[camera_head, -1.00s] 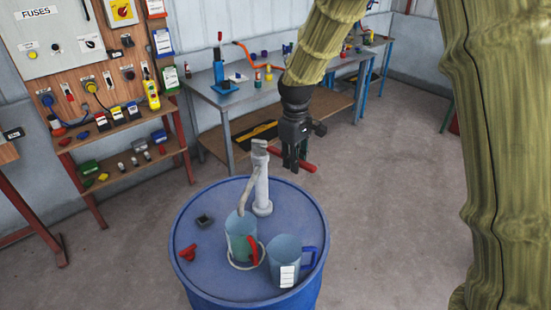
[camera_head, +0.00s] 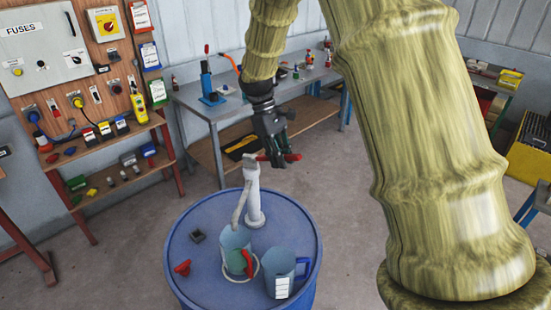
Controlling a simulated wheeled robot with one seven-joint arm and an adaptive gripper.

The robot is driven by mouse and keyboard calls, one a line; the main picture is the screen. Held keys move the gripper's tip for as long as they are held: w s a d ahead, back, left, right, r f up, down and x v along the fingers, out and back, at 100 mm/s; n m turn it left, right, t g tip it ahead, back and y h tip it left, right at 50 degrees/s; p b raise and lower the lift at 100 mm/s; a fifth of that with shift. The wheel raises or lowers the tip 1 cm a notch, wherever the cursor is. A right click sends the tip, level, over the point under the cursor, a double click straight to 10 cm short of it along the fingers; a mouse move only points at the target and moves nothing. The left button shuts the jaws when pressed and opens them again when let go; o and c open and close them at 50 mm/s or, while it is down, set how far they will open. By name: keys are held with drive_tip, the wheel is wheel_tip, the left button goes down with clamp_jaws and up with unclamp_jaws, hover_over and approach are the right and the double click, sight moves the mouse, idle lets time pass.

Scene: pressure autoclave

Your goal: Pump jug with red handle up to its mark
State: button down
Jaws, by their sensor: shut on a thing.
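A white hand pump (camera_head: 254,200) stands upright on the blue drum. Its red lever grip (camera_head: 293,157) sticks out to the right at about the height of the pump head. My gripper (camera_head: 277,157) is shut on this lever, with red showing on both sides of the fingers. The jug with red handle (camera_head: 233,243) stands on the drum below the pump's spout hose (camera_head: 240,208), with a pale ring around its base. It looks greenish; its mark and liquid level cannot be made out. A jug with blue handle (camera_head: 282,268) and white label stands to its right.
The blue drum (camera_head: 205,275) also carries a red valve-like piece (camera_head: 183,267) and a small dark square cap (camera_head: 198,236). A grey workbench (camera_head: 200,98) stands behind, a wooden panel with shelves at left. Floor at right is partly clear.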

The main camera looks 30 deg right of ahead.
drive_tip(key=shift+w, duration=0.1)
drive_tip(key=c, duration=1.3)
unclamp_jaws()
drive_tip(key=v, duration=1.2)
